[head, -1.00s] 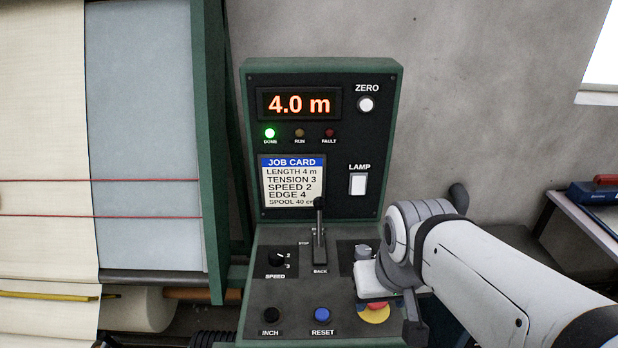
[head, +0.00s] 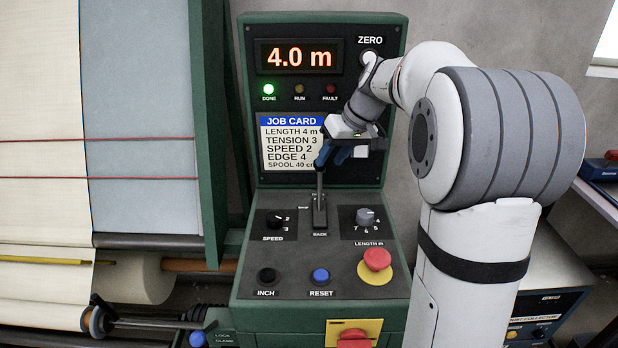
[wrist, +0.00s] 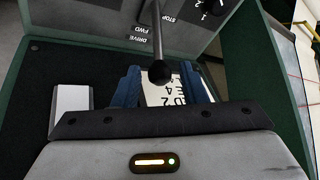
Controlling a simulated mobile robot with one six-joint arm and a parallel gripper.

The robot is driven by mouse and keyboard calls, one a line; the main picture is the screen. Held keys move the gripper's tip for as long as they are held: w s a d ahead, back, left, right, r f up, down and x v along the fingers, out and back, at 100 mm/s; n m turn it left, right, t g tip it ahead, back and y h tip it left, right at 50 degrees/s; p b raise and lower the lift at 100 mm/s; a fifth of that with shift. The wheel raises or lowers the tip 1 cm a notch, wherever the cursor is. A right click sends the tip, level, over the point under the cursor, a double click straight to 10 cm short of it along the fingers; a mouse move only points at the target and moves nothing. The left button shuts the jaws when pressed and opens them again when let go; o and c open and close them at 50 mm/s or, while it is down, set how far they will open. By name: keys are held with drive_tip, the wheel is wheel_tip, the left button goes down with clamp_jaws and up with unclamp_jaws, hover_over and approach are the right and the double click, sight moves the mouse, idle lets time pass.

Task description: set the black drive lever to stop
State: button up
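The black drive lever (head: 319,186) rises from its slot on the sloped console, above the BACK label and beside a partly visible STOP label. Its top is hidden behind my gripper in the head view. In the wrist view the lever's round black knob (wrist: 159,73) shows between my two blue fingers, with a gap on each side. My gripper (head: 334,156) is open around the knob, in front of the job card. The wrist view also shows its fingers (wrist: 161,88) apart. DRIVE, FWD and STOP labels lie beside the lever there.
The display (head: 299,57) reads 4.0 m with the green DONE lamp (head: 269,89) lit. The speed knob (head: 276,221) is left of the lever, the length knob (head: 366,217) right. A red mushroom button (head: 377,260), inch button (head: 267,275) and blue reset button (head: 321,275) sit nearer.

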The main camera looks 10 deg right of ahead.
sight(320, 172)
drive_tip(key=shift+w+f, duration=0.25)
drive_tip(key=x, duration=0.7)
drive_tip(key=shift+f, duration=0.1)
clamp_jaws()
